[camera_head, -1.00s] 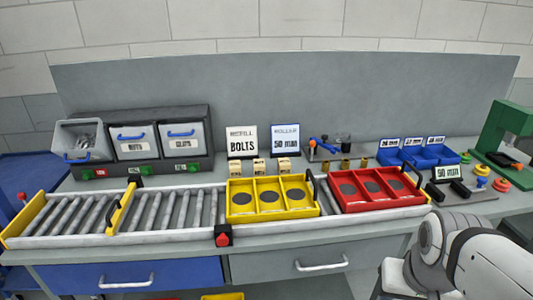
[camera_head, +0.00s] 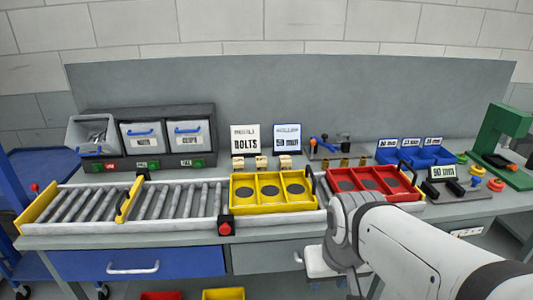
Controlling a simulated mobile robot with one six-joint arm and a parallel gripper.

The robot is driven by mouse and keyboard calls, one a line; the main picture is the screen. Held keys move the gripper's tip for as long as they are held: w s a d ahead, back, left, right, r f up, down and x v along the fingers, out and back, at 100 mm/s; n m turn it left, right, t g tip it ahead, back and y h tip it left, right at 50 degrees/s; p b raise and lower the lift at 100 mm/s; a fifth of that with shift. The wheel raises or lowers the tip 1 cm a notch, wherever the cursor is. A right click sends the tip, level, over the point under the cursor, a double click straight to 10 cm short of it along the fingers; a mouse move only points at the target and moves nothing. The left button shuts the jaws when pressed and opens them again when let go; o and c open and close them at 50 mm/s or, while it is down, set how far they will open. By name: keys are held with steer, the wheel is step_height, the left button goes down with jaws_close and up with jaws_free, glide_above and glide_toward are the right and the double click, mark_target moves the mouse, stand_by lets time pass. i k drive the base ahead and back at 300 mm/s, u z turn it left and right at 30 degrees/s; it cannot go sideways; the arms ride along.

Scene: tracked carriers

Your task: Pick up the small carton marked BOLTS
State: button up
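Several small tan cartons stand in a row behind the yellow tray: a left carton (camera_head: 237,163), a middle carton (camera_head: 261,162) and a right carton (camera_head: 285,162). Their markings are too small to read, so I cannot tell which is marked BOLTS. A white card (camera_head: 246,139) reading BOLTS stands behind the left and middle cartons. My arm reaches in from the lower right, in front of the bench and the red tray. My gripper's fingers do not show.
A yellow three-part tray (camera_head: 234,207) and a red three-part tray (camera_head: 403,194) sit on the roller conveyor (camera_head: 170,223), in front of the cartons. A grey bin rack (camera_head: 214,140) stands at the left. Blue bins (camera_head: 410,156) and a green press (camera_head: 512,140) stand at the right.

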mark_target(285, 162)
steer(key=z, duration=0.05)
steer(key=i, duration=1.2)
steer(key=u, duration=0.05)
